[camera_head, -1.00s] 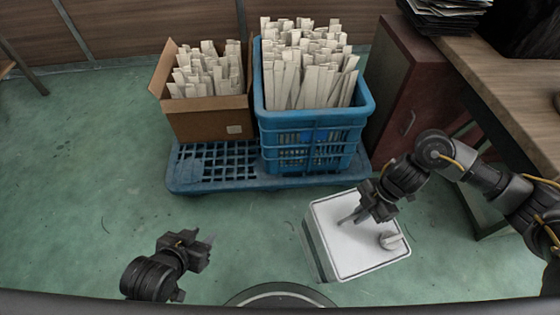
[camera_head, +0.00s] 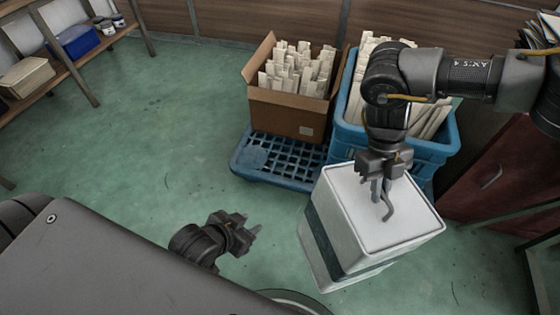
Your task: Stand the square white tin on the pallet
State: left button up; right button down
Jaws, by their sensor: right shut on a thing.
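The square white tin (camera_head: 345,215) has a pale lid and a dark band around its side. It is right of centre, in front of the blue pallet (camera_head: 250,158), and looks slightly tilted. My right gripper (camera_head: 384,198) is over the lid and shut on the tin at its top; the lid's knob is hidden. The tin looks raised, but I cannot clearly see a gap under it. The pallet's left front grid is bare; the tin covers part of its right side in view. My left gripper (camera_head: 250,226) is empty, fingers apart, left of the tin.
A cardboard box (camera_head: 285,112) of pale strips stands at the pallet's back left. A blue crate (camera_head: 345,140) of similar strips stands on its right, partly behind my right arm. A dark red cabinet (camera_head: 500,185) is at right. The floor at left is clear.

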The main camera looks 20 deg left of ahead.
notch_tip(320, 180, up, 16)
jog(key=n+t+y, duration=0.1)
jog(key=n+t, duration=0.7)
jog(key=n, duration=1.6)
jog(key=shift+w+a+r+n+y, duration=0.15)
jog(key=shift+a+r+n+y, duration=0.05)
jog(key=shift+r+n+y, duration=0.1)
jog(key=shift+f, duration=0.1)
